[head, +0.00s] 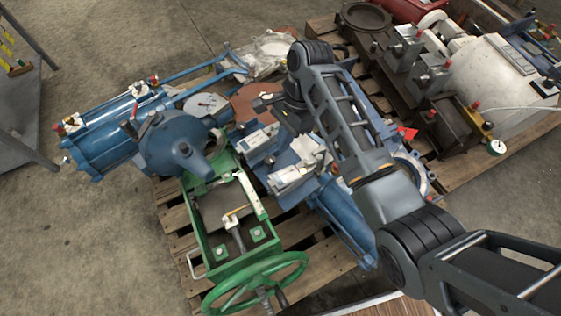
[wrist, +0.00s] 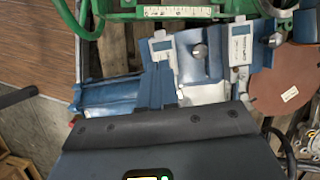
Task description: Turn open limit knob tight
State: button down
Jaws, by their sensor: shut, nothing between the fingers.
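Two blue blocks with white digital readouts stand on the blue fixture in the middle of the pallet. In the wrist view a round silver knob (wrist: 200,50) sits between the readouts, and another silver knob (wrist: 275,40) sits right of the right readout (wrist: 240,45). I cannot read which knob is the open limit knob. My gripper (head: 264,104) hangs above the fixture in the head view, apart from the knobs as far as I can see. The arm hides part of the fixture.
A green frame with a green handwheel (head: 255,282) lies at the front of the pallet. A blue cylinder actuator (head: 108,128) lies at the left. A second pallet with a white machine (head: 500,75) stands at the right. The concrete floor (head: 85,235) at the left is clear.

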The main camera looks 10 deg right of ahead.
aim_at(271, 183)
jog(key=b+x, duration=0.5)
jog(key=x, duration=0.8)
jog(key=shift+s+a+f, duration=0.1)
jog(key=shift+f, duration=0.25)
jog(key=shift+s+a+f+h+p, duration=0.25)
jog(key=shift+a+h+p, duration=0.2)
jog(key=shift+p, duration=0.55)
jog(key=f, duration=0.1)
jog(key=f+h, duration=0.1)
jog(key=f+t, duration=0.1)
jog(key=shift+s+a+f+h+p, duration=0.1)
jog(key=shift+s+a+h+p, duration=0.15)
jog(key=shift+a+h+p, duration=0.15)
